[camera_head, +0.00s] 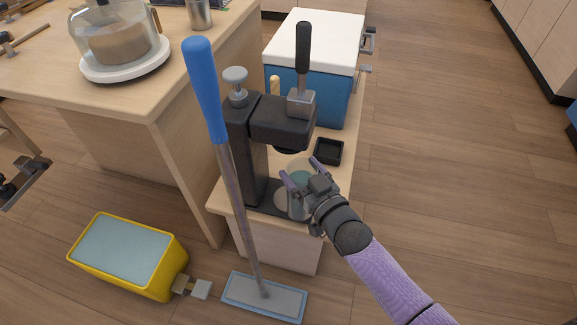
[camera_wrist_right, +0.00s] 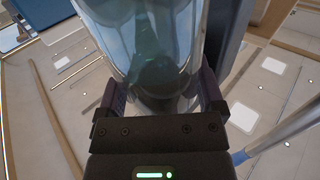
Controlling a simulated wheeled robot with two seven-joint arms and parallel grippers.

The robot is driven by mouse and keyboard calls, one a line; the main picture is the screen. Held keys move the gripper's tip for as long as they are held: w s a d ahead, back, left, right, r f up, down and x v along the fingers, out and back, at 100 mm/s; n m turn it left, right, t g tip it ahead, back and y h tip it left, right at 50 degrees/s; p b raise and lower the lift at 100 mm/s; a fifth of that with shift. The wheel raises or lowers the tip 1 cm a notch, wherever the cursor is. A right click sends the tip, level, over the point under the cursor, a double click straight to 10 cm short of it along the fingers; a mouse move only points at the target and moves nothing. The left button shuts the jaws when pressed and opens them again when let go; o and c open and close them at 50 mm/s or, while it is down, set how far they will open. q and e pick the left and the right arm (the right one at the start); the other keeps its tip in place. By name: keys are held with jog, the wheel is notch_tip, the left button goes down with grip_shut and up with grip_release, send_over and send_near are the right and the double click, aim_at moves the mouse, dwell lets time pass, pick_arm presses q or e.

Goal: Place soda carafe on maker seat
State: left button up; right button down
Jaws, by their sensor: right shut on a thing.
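The soda carafe is a clear glass cylinder (camera_head: 301,173) with a bluish tint inside. My right gripper (camera_head: 301,181) is shut around its side and holds it upright; in the right wrist view the glass (camera_wrist_right: 150,50) sits between the two fingers (camera_wrist_right: 163,100). The soda maker (camera_head: 255,150) is a dark column with an overhanging head and a black lever on top.
A blue-handled mop (camera_head: 233,190) stands upright in front of the maker. A small black tray (camera_head: 328,151) and a white-lidded blue cooler (camera_head: 316,50) share the low bench. A yellow bin (camera_head: 128,255) lies on the floor at left. The floor at right is clear.

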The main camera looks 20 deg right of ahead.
aim_at(295, 168)
jog(key=w+b, duration=0.2)
jog(key=w, duration=0.1)
jog(key=w+a+b, duration=0.1)
jog(key=w, duration=0.1)
jog(key=shift+w+f, duration=0.2)
jog(key=shift+f, duration=0.15)
jog(key=shift+s+f+b, duration=0.1)
jog(key=shift+f+b, duration=0.25)
jog(key=shift+f, duration=0.2)
jog(key=shift+r, duration=0.25)
jog(key=shift+f, duration=0.1)
grip_release()
